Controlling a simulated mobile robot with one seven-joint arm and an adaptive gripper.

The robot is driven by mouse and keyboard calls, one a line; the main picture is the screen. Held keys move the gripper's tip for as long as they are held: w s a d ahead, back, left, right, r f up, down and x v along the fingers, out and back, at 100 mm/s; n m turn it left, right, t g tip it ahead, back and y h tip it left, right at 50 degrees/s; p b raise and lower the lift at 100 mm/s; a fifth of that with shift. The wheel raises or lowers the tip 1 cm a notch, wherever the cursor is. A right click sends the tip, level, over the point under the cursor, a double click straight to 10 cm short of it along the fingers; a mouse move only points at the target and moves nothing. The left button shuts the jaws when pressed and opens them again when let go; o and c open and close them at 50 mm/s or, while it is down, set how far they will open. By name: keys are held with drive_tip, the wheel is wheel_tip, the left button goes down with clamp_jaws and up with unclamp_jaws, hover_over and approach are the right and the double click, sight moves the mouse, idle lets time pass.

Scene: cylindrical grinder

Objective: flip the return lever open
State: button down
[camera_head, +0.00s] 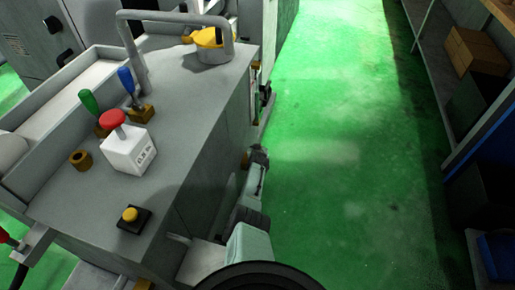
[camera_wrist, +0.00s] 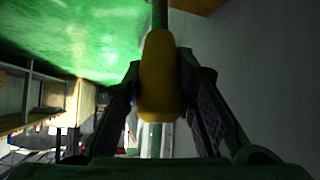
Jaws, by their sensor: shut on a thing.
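In the wrist view, the return lever's yellow handle (camera_wrist: 157,62) stands upright between the two fingers of my gripper (camera_wrist: 158,88). A thin greenish rod continues from the handle toward the top of the picture. The fingers are shut on the handle, one on each side. In the head view, my arm runs along the right side of the grey machine (camera_head: 190,150). The gripper is too small and hidden there to make out, and I cannot pick out the lever clearly.
The machine top carries a green-knobbed lever (camera_head: 90,102), a blue-knobbed lever (camera_head: 127,82), a red button on a white box (camera_head: 128,150) and a yellow button (camera_head: 131,215). The green floor (camera_head: 345,170) to the right is clear. A shelf (camera_head: 432,80) stands at far right.

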drive_tip(key=shift+w+d+g+b, duration=0.25)
drive_tip(key=shift+w+g+b, duration=0.6)
drive_tip(key=shift+b, duration=0.25)
drive_tip(key=shift+w+r+g+b, duration=0.1)
drive_tip(key=shift+w+g+b, duration=0.2)
drive_tip(key=shift+b, duration=0.25)
drive_tip(key=shift+r, duration=0.1)
drive_tip(key=c, duration=1.3)
unclamp_jaws()
drive_tip(key=shift+s, duration=0.1)
drive_tip(key=v, duration=1.1)
drive_tip(key=shift+s+d+r, duration=0.15)
drive_tip(key=shift+d+r, duration=0.1)
drive_tip(key=shift+r, duration=0.1)
